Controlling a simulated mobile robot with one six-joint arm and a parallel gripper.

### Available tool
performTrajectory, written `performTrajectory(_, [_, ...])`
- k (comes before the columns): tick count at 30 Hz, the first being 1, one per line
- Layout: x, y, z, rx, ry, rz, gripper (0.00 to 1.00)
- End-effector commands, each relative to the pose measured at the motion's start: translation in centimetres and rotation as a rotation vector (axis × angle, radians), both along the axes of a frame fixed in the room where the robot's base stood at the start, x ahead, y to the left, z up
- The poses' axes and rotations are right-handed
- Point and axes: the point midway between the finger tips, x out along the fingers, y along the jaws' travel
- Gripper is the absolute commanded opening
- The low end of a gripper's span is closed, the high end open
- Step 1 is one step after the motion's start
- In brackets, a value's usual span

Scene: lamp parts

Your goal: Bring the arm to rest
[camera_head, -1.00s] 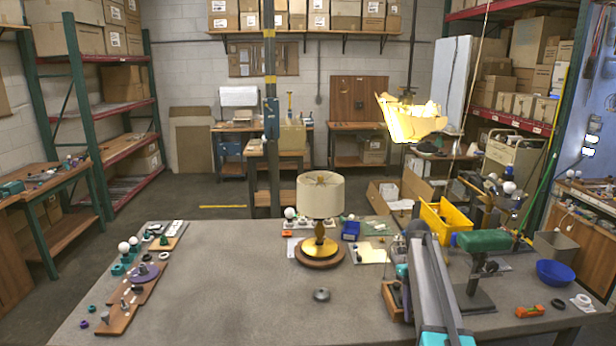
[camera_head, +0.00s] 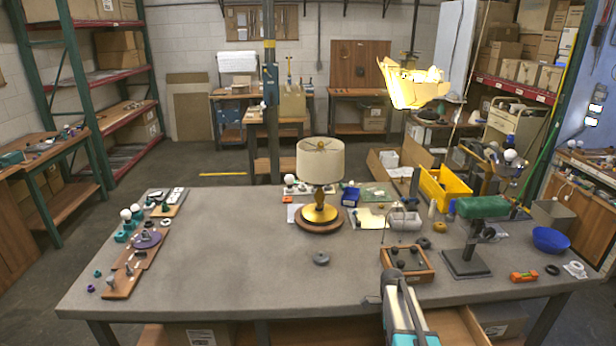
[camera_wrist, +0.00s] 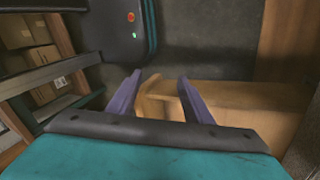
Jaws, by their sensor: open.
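My gripper (camera_wrist: 160,88) shows in the wrist view with its two purple fingers apart and nothing between them. Beyond the fingers are a light wooden panel or drawer edge (camera_wrist: 240,105) and dark floor. In the head view my arm is at the bottom centre-right, in front of the table's near edge; the fingers cannot be made out there. The assembled lamp (camera_head: 320,165) stands upright on the table, with a cream shade, a brass stem and a round wooden base.
The grey table (camera_head: 215,255) has clear room left of centre. A wooden tray (camera_head: 408,275) lies just behind my arm. An open drawer (camera_head: 455,328) is beside the arm below the tabletop. A green-topped stand (camera_head: 480,208) and a blue bowl (camera_head: 550,240) are at right.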

Motion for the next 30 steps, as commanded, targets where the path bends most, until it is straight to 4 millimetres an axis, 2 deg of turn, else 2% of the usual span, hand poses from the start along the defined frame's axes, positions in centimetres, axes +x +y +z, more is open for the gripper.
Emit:
performTrajectory(1, [-1.5,0.5,-1.1,0.026,0.006,0.056,0.46])
performTrajectory(15, [-11.6,4.3,-9.0,0.296,0.028,0.624,0.46])
performTrajectory(30, [-23.3,7.2,-14.5,0.590,0.046,1.214,0.46])
